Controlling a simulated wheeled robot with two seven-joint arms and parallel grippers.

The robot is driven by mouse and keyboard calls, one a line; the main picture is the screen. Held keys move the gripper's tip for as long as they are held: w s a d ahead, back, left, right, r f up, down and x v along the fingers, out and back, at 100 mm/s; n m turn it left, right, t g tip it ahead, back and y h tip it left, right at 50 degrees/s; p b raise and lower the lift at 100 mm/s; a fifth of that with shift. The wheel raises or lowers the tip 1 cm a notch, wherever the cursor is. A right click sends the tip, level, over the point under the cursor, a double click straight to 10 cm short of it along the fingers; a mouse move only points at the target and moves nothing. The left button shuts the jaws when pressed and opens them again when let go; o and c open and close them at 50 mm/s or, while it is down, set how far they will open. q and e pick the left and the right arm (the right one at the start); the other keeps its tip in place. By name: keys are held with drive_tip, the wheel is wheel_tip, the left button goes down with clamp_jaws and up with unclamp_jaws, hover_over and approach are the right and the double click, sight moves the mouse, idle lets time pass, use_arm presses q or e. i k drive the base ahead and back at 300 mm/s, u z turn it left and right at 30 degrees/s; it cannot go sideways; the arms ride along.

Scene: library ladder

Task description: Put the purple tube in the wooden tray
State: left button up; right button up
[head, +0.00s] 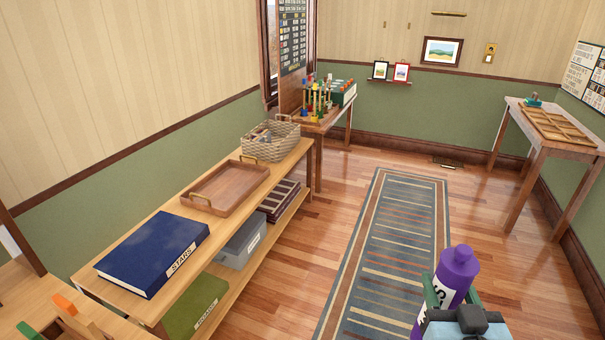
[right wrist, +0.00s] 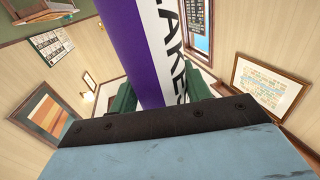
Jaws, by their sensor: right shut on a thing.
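The purple tube (head: 458,272) has a white label with dark letters and shows at the lower right of the head view, tilted a little. My right gripper (head: 452,300) is shut on it and holds it up in front of the rug. In the right wrist view the tube (right wrist: 130,40) rises between the green fingers of the gripper (right wrist: 152,98). The wooden tray (head: 228,185) has metal handles and lies empty on the top of the low bench at left centre, well away from the tube. My left gripper is not in view.
On the bench (head: 120,297), a blue book (head: 155,252) lies in front of the tray and a wicker basket (head: 270,140) stands behind it. Boxes sit on its lower shelf. A striped rug (head: 385,240) covers open floor. A table (head: 560,140) stands at the right wall.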

sight(228, 187)
drive_tip(key=z, duration=0.2)
drive_tip(key=i, duration=1.45)
drive_tip(key=u, duration=0.4)
drive_tip(key=i, duration=0.95)
drive_tip(key=u, duration=1.55)
drive_tip(key=i, duration=0.6)
drive_tip(key=u, duration=0.55)
